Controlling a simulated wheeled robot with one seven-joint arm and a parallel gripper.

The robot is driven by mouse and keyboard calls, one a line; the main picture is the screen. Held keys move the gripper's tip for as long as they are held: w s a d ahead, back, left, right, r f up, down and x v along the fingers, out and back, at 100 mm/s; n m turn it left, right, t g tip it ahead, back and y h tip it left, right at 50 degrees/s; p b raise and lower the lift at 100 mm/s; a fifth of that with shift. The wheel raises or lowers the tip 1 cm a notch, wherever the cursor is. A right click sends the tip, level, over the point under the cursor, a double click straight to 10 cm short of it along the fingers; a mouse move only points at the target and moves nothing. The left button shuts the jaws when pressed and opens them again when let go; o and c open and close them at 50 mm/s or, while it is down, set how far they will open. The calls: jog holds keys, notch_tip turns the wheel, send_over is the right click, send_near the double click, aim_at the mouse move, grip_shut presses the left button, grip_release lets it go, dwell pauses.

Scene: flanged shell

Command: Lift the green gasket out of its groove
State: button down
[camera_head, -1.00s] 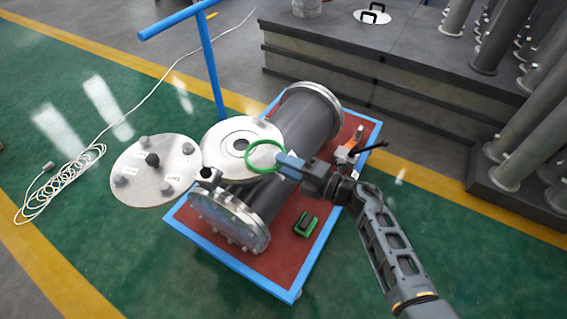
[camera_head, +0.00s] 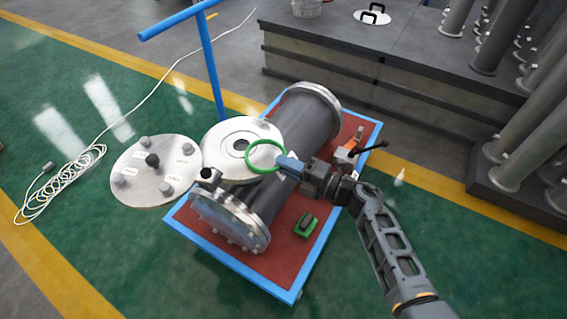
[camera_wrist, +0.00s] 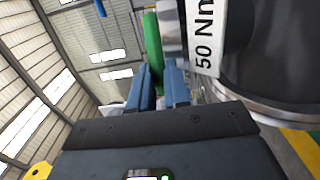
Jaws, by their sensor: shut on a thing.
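The green gasket (camera_head: 250,165) is a thin ring. My gripper (camera_head: 284,163) is shut on its right side and holds it at the right edge of the pale round flange face (camera_head: 213,140). The ring overlaps that flange in the head view, and how far it stands above the face I cannot tell exactly. In the wrist view the green gasket (camera_wrist: 153,45) runs up from between the two blue fingers (camera_wrist: 159,88). The flange face around its centre hole looks bare.
The grey shell (camera_head: 305,125) lies on a blue-framed cart with a red top (camera_head: 285,255). A bolted round cover (camera_head: 140,185) is at the left. A green block (camera_head: 305,226) and an orange tool (camera_head: 346,153) lie on the cart. A label reading "50 Nm" (camera_wrist: 206,40) is close to the fingers.

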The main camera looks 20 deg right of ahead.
jog(key=s+d+r+p, duration=0.7)
jog(key=s+d+p, duration=0.1)
jog(key=s, duration=0.3)
jog(key=shift+s+d+r+p, duration=0.15)
jog(key=shift+s+r+p, duration=0.1)
jog(key=shift+p, duration=0.35)
dwell(0.4)
jog(key=shift+w, duration=0.1)
